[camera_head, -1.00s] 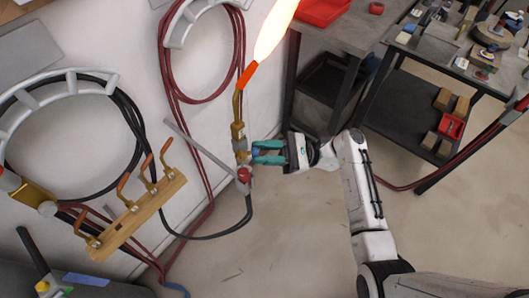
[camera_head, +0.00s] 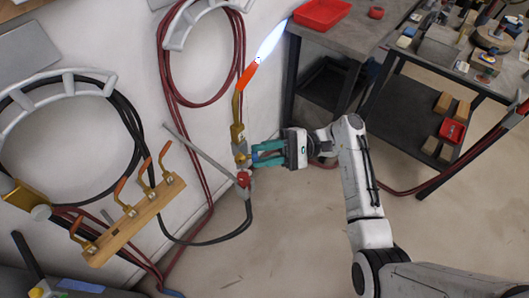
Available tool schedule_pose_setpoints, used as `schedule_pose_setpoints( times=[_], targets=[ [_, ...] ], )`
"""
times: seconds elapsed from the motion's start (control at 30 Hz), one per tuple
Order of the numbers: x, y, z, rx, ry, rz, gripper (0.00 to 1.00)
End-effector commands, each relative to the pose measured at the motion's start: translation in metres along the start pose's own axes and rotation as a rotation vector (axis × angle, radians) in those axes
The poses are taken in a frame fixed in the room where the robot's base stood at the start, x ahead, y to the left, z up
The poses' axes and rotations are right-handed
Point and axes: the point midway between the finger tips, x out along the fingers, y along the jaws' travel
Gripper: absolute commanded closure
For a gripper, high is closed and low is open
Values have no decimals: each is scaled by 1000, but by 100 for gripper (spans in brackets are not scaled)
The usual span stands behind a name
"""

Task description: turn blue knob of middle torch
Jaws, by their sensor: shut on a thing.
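The middle torch (camera_head: 238,135) has a brass body and an orange-red tip, held upright by a grey stand with a bar. A narrow blue-white flame (camera_head: 268,46) comes from its tip. My gripper (camera_head: 256,153), with teal fingers, reaches in from the right and is shut on the torch's blue knob, which the fingers mostly hide. A red knob (camera_head: 243,180) sits lower on the torch, just below the fingers, and is apart from them.
A wooden rack (camera_head: 125,226) with several copper torch tips stands at left. Red hoses (camera_head: 167,60) and a black hose (camera_head: 128,110) hang on the wall. A workbench with a red tray (camera_head: 321,13) stands behind.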

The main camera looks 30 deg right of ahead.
Motion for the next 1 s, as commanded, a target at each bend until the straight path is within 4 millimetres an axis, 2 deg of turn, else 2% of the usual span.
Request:
schedule_pose_setpoints(
  times=[0.37,0.4,0.63,0.87,1.0],
  targets=[
    [0,0,0,-4,0,2,100],
    [0,0,0,-4,0,2,72],
    [0,0,0,-3,0,2,50],
    [0,0,0,-3,0,1,48],
    [-7,0,-1,-4,2,0,48]
  ],
)
